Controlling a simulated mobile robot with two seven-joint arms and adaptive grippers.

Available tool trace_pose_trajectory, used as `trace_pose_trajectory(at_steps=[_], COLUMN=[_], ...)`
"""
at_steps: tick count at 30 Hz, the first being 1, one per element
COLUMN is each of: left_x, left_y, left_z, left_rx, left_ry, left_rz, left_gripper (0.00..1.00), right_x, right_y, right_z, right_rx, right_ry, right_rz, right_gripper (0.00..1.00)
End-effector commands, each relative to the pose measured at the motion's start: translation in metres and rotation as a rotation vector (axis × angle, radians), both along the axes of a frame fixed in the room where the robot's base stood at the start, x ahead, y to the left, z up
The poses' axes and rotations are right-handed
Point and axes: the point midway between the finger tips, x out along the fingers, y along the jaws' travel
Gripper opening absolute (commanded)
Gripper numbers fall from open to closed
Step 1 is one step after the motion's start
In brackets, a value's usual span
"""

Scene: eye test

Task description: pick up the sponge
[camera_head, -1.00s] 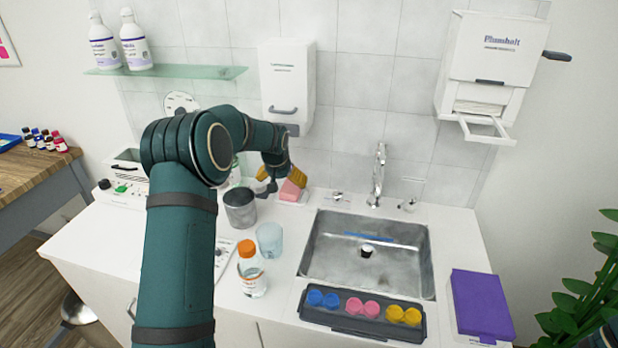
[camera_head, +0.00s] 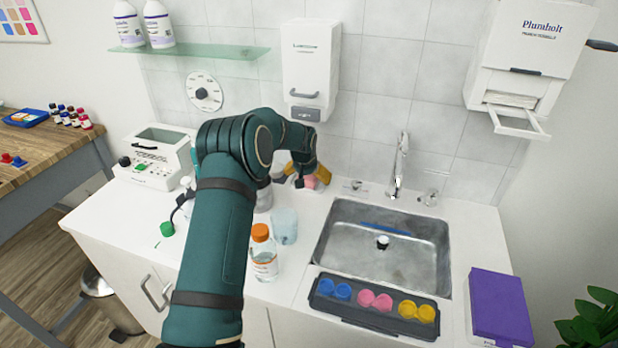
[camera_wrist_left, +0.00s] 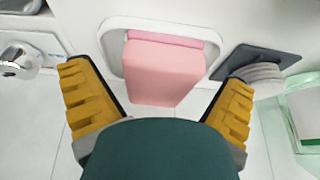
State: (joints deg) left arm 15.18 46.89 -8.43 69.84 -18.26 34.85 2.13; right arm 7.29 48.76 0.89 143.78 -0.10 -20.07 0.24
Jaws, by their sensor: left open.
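The sponge (camera_wrist_left: 165,72) is a pink block in a white dish (camera_wrist_left: 113,40) in the left wrist view. It lies between the spread yellow fingers of my left gripper (camera_wrist_left: 158,80), with a gap on each side. In the head view the sponge (camera_head: 309,182) shows only in part at the back of the counter, left of the sink. My left gripper (camera_head: 303,177) is over it there, open and empty, and hides some of it. My right gripper is in neither view.
An orange-capped bottle (camera_head: 264,255) and a clear beaker (camera_head: 284,226) stand near my left arm. The sink (camera_head: 345,255) and tap (camera_head: 399,165) are to the right. A dispenser (camera_head: 311,65) hangs above the sponge. A dark tray (camera_head: 378,325) fronts the sink.

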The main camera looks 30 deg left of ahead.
Motion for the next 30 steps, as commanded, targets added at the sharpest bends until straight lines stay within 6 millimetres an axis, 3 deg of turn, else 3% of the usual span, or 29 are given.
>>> trace_pose_trajectory(at_steps=[4, 8, 9, 22, 29, 30], left_x=[0.0, 0.0, 0.0, 0.0, 0.001, -0.001], left_y=[0.0, 0.0, 0.0, 0.0, 0.0, -0.007], left_z=[0.001, 0.001, 0.001, 0.002, 0.019, 0.018], left_rx=[0.0, 0.0, 0.0, 0.0, 0.001, 0.0], left_ry=[-0.001, -0.001, -0.001, -0.001, -0.004, -0.001], left_rz=[0.0, 0.0, 0.0, 0.0, -0.001, -0.004], left_gripper=[0.96, 0.51, 0.47, 0.45, 0.45, 0.45], right_x=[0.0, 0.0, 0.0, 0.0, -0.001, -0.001], right_y=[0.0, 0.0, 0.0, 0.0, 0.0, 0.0], right_z=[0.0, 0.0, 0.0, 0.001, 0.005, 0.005], right_rx=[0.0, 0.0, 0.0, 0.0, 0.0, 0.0], right_ry=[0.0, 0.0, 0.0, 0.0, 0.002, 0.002], right_rz=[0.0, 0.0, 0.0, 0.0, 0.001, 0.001], right_gripper=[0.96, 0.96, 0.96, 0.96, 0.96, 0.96])
